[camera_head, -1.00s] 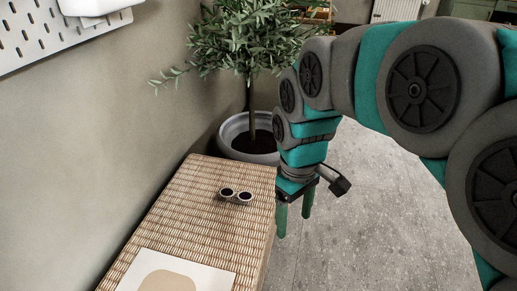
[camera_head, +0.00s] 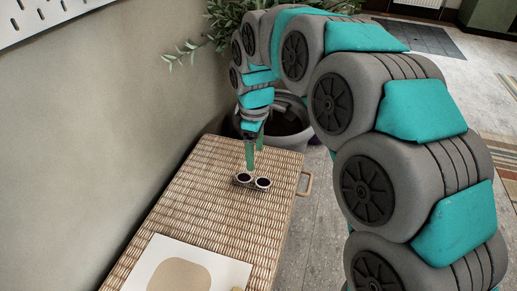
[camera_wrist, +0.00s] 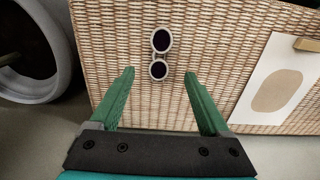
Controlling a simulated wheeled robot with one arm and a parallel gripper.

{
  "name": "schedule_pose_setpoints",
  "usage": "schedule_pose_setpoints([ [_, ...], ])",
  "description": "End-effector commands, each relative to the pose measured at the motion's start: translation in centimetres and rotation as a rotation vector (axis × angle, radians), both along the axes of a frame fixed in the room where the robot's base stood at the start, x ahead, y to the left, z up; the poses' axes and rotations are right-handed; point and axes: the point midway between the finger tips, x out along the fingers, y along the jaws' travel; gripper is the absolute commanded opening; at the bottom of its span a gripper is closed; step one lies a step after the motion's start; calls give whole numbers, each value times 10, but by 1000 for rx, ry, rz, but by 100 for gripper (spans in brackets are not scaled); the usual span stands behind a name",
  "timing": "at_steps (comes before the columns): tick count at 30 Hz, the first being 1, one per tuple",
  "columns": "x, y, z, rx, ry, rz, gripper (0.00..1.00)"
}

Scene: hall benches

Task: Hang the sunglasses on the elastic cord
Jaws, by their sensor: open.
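The sunglasses (camera_head: 253,180), with pale round frames and dark lenses, lie on the woven bench (camera_head: 215,222). My gripper (camera_head: 254,152) is open and empty, pointing down just behind and above them. In the wrist view, the sunglasses (camera_wrist: 160,54) lie beyond the fingertips of my gripper (camera_wrist: 157,74), roughly centred between the two green fingers. They are not between the fingers' sides. I cannot tell the exact height of the fingertips above the bench. No elastic cord shows in either view.
A white sheet with a tan shape (camera_head: 183,270) lies on the near part of the bench. A potted plant (camera_head: 290,118) stands behind the bench's far end. A wall runs along the left, with a white pegboard (camera_head: 40,15) above. A small handle (camera_head: 305,184) juts from the bench's right side.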

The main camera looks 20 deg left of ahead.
Motion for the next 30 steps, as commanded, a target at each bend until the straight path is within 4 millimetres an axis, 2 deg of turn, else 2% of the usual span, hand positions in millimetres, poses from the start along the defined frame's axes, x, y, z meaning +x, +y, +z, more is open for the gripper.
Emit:
schedule_pose_setpoints([
  [30,0,-1,-86,0,0,-2,80],
])
